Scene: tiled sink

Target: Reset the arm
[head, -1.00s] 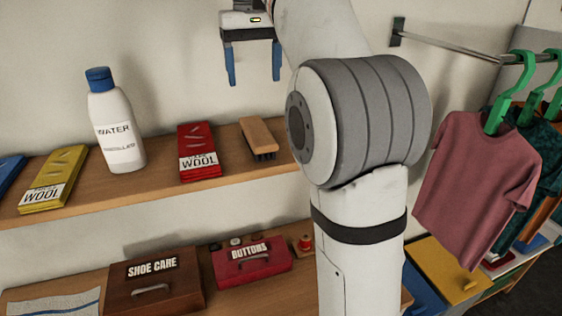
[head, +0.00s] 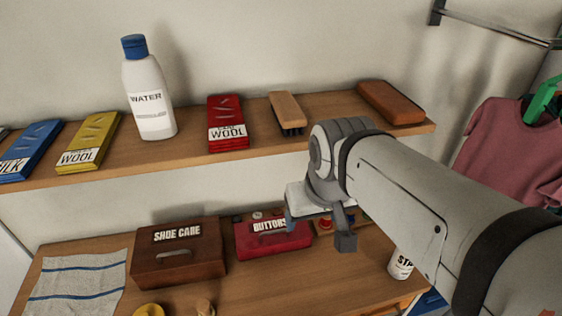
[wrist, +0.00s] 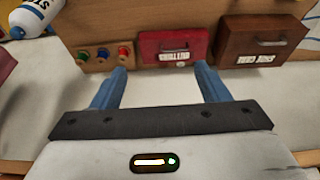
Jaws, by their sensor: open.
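My arm (head: 405,190) reaches in from the lower right in the head view and is folded down in front of the shelves. My gripper (wrist: 161,70) is open in the wrist view, with two blue fingers apart and nothing between them. In the head view the gripper is mostly hidden behind my arm's wrist, close to the red BUTTONS box (head: 272,240). The box also shows upside down beyond the fingers in the wrist view (wrist: 174,44). I cannot tell how far the fingertips are from it.
The lower shelf holds the brown SHOE CARE box (head: 178,252), a striped cloth (head: 75,285) and a white bottle (head: 400,264). The upper shelf holds a WATER bottle (head: 150,100), wool packets and brushes. A pink shirt (head: 505,145) hangs at the right.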

